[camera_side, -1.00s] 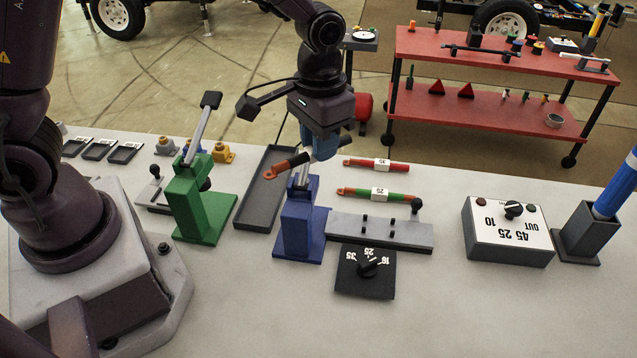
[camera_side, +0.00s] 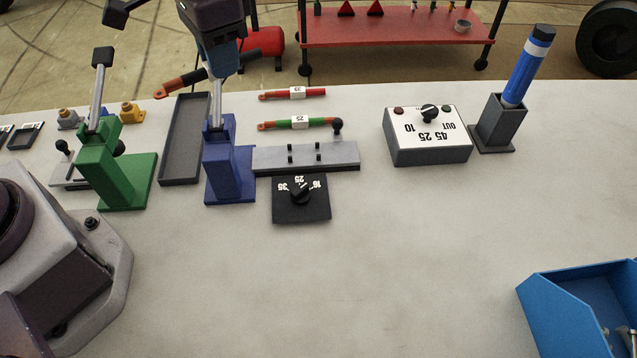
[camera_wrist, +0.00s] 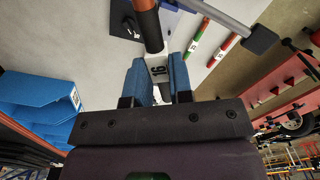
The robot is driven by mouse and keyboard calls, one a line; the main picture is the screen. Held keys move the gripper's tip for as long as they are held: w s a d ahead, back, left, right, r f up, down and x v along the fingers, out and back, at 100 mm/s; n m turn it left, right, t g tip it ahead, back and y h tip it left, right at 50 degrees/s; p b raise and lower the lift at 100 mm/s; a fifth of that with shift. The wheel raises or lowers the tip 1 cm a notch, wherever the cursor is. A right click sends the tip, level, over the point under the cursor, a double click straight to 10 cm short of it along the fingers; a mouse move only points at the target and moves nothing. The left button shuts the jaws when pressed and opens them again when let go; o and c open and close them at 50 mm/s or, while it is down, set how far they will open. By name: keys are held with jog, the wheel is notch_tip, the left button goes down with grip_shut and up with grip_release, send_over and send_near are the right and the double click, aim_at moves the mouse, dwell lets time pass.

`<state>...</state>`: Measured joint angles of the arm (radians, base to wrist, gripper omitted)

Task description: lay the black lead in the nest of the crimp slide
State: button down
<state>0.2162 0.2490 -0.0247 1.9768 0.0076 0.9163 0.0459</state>
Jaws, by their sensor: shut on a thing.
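My gripper (camera_side: 222,66) is shut on the black lead, held in the air above and behind the blue press. The lead's copper end (camera_side: 177,84) points left and its black part (camera_side: 248,57) shows right of the fingers. In the wrist view, the lead runs between my blue fingers (camera_wrist: 160,82), with a white "16" tag (camera_wrist: 157,70) between them. A grey slide (camera_side: 335,157), with black pegs and a knob, lies right of the blue press, apart from the lead; I take it for the crimp slide. Its pegs look empty.
The blue press (camera_side: 228,172) and its raised lever (camera_side: 217,98) stand close below the lead. The green press (camera_side: 112,172) and a dark tray (camera_side: 184,140) are left. Red (camera_side: 312,93) and green (camera_side: 310,122) leads lie behind the slide.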

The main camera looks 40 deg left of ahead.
jog(key=s+d+m, duration=0.3)
jog(key=d, duration=0.3)
jog(key=s+d+m, duration=0.3)
jog(key=s+d, duration=0.1)
jog(key=d, duration=0.3)
send_over(276, 245)
notch_tip(276, 245, down, 19)
jog(key=shift+f, duration=2.3)
jog(key=shift+f, duration=0.1)
jog(key=c, duration=1)
grip_release()
notch_tip(276, 245, up, 12)
jog(key=shift+r, duration=0.15)
